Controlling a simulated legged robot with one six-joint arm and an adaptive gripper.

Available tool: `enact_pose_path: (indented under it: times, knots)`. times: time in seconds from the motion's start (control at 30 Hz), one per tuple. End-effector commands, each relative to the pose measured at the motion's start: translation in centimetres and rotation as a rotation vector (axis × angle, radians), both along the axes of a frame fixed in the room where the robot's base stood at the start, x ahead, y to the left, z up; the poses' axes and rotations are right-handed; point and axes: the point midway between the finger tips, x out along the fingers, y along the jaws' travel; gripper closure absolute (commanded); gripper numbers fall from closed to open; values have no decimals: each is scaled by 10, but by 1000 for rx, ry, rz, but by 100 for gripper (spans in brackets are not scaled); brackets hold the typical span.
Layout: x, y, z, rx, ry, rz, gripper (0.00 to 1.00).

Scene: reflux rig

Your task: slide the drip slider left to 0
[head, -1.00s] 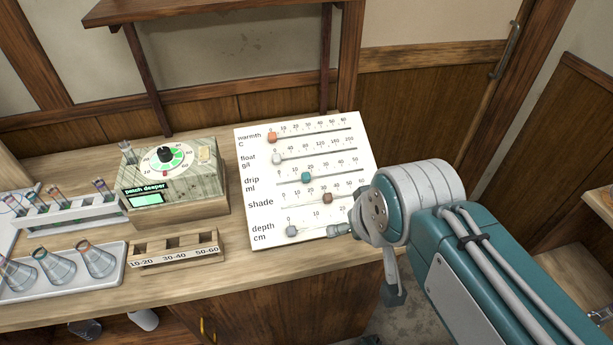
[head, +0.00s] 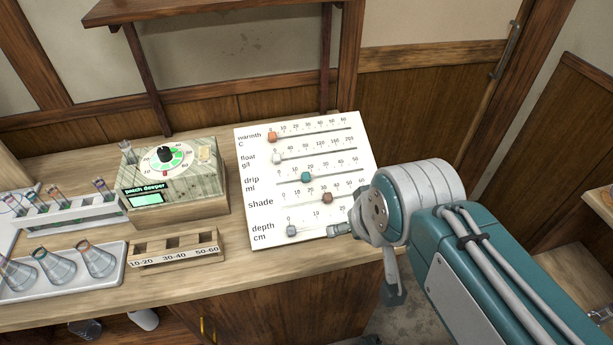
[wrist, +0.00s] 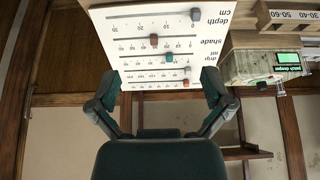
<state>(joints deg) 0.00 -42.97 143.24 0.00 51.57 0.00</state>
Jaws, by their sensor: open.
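The drip slider has a teal knob (head: 306,177) on the third track of the white slider board (head: 250,215). The knob stands right of the 0 end, about at the 20 mark; the small print makes this hard to read exactly. It also shows in the upside-down wrist view as a teal knob (wrist: 169,57). My gripper (head: 362,264) is at the board's lower right, apart from the drip knob. In the wrist view my gripper (wrist: 160,77) has its two fingers spread wide, with nothing held between them.
Other knobs share the board: orange warmth (head: 272,137), white float (head: 277,159), brown shade (head: 327,198) below drip, and grey depth (head: 291,230). A dial box (head: 170,175), wooden rack (head: 175,249) and flask tray (head: 60,268) stand left. The shelf (head: 215,12) is above.

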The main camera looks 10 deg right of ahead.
Motion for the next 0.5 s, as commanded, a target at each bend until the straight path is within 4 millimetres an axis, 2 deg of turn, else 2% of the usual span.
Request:
enact_pose_path:
  times: [0.27, 0.37, 0.5]
  knots:
    - [4, 0, 0, 0, 2, 0, 0]
    - [16, 1, 1, 0, 9, 0, 0]
    - [44, 2, 0, 0, 20, 0, 0]
